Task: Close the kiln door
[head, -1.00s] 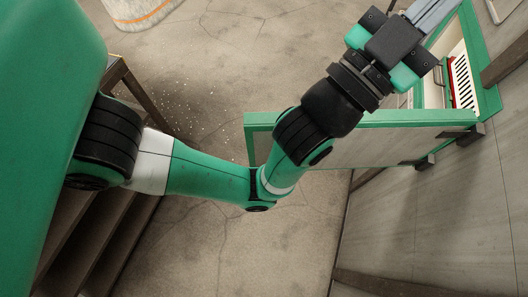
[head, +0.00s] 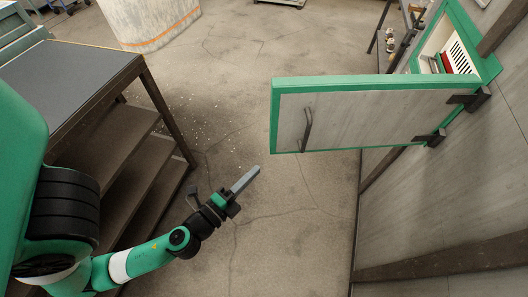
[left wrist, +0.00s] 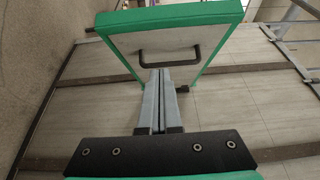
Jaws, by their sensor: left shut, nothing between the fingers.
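The kiln door (head: 365,115) is a grey panel with a green frame. It stands wide open, sticking out from the wall on hinges at its right end in the head view. A dark bar handle (head: 307,130) is on its face. The kiln opening (head: 447,45), with a green surround, shows behind it. My left gripper (head: 255,171) is shut and empty, below and left of the door, apart from it. In the left wrist view the shut fingers (left wrist: 158,100) point toward the door (left wrist: 185,30) and its handle (left wrist: 170,62). My right gripper is not in view.
A dark shelf unit (head: 90,85) with several steps stands at left, beside my left arm. A pale round container (head: 150,20) stands at the back. Open concrete floor lies between the shelf and the door. The panelled wall (head: 440,190) is at right.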

